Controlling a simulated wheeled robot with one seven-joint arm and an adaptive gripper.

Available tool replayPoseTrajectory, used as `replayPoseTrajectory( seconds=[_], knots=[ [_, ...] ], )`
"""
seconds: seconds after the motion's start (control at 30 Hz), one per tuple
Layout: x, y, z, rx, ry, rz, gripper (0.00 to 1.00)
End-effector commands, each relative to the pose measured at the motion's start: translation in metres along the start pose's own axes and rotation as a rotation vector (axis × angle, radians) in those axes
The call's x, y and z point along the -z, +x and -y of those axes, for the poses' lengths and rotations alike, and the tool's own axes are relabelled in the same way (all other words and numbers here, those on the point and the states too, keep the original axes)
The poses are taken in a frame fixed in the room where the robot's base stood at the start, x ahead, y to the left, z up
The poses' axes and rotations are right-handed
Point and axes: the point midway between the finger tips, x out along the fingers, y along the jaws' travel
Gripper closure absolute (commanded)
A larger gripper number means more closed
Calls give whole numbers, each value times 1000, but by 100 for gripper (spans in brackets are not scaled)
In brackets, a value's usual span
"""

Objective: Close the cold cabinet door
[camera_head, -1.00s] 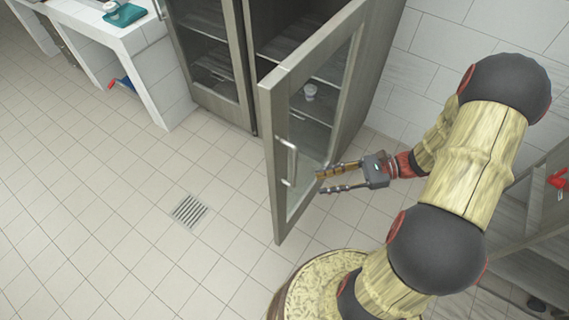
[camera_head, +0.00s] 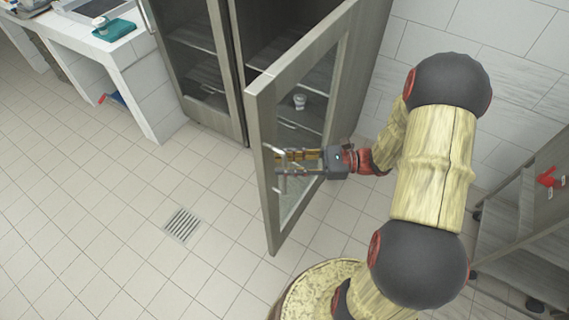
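The cold cabinet door (camera_head: 262,128) is a grey frame with a glass pane, swung wide open on the right half of the cabinet. Its bar handle (camera_head: 281,170) is on the left edge of the frame. My gripper (camera_head: 277,162) is at the door, over the glass, with its fingertips reaching the handle area. Its two fingers are spread apart with a gap between them. I cannot tell whether the fingertips touch the handle or the pane. A small white cup (camera_head: 299,101) is seen beyond the glass.
The left cabinet door (camera_head: 200,75) is shut. A white tiled counter (camera_head: 135,75) with a teal item (camera_head: 114,29) stands at the left. A floor drain (camera_head: 181,226) lies in open tiled floor. A grey wheeled shelf unit (camera_head: 520,215) stands at the right.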

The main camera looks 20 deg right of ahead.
Motion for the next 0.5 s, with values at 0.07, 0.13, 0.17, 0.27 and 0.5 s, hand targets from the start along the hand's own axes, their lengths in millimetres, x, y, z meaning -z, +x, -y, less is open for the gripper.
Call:
replayPoseTrajectory(
  seconds=[0.07,0.13,0.17,0.27,0.5],
  knots=[
    [0,2,0,0,0,0,72],
    [0,3,0,0,0,0,72],
    [0,3,0,0,0,0,72],
    [0,2,0,0,0,0,72],
    [0,2,0,0,0,0,84]
  ],
)
